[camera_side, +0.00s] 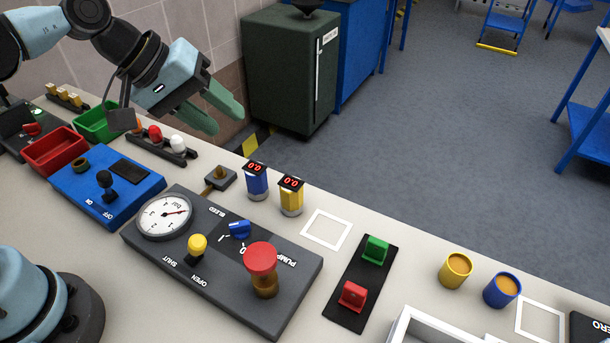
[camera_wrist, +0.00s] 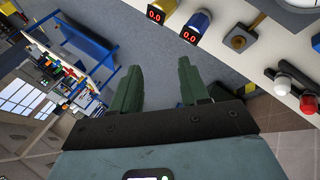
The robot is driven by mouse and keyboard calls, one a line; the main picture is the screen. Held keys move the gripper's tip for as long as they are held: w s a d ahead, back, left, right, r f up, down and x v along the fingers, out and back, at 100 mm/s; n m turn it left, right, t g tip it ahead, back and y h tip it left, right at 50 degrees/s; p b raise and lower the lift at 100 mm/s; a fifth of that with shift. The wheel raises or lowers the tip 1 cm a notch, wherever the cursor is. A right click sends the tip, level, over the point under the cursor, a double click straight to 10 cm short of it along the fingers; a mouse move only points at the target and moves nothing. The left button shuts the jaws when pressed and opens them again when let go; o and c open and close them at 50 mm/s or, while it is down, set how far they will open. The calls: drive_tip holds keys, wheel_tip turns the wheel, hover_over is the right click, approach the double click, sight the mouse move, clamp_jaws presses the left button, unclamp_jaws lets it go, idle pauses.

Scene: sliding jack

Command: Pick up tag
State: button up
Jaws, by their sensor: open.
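No object is clearly marked as the tag. A small dark square block (camera_side: 220,178) with a brown peg lies on the bench behind the gauge panel; it also shows in the wrist view (camera_wrist: 239,38). A grey-brown square plate (camera_side: 121,119) stands near the lamp row at the left; I cannot tell whether either is the tag. My gripper (camera_side: 226,125) is raised near the bench's far edge, above and behind the lamp row. Its green fingers are apart and nothing shows between them, as the wrist view (camera_wrist: 158,68) also shows.
The gauge panel (camera_side: 205,290) carries a red knob and levers. Blue and yellow display cylinders (camera_side: 257,181) (camera_side: 291,196) stand behind it. Red and white lamps (camera_side: 177,144) sit on a black rail. Red and green trays (camera_side: 55,150) (camera_side: 97,122) are at the left. A white square outline (camera_side: 327,229) is empty.

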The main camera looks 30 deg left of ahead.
drive_tip(key=w+d+n+g+h, duration=0.25)
drive_tip(key=d+n+h, duration=0.2)
drive_tip(key=d, duration=0.55)
drive_tip(key=n+g+h, duration=0.3)
drive_tip(key=n+h, duration=0.2)
drive_tip(key=n, duration=0.3)
hover_over(389, 263)
drive_tip(key=a, duration=0.7)
drive_tip(key=shift+m+y, duration=0.25)
wheel_tip(389, 263, down, 16)
drive_tip(key=shift+s+d+f, duration=0.15)
drive_tip(key=x, duration=0.7)
drive_tip(key=shift+d+f, duration=0.15)
drive_tip(key=shift+d, duration=0.05)
clamp_jaws()
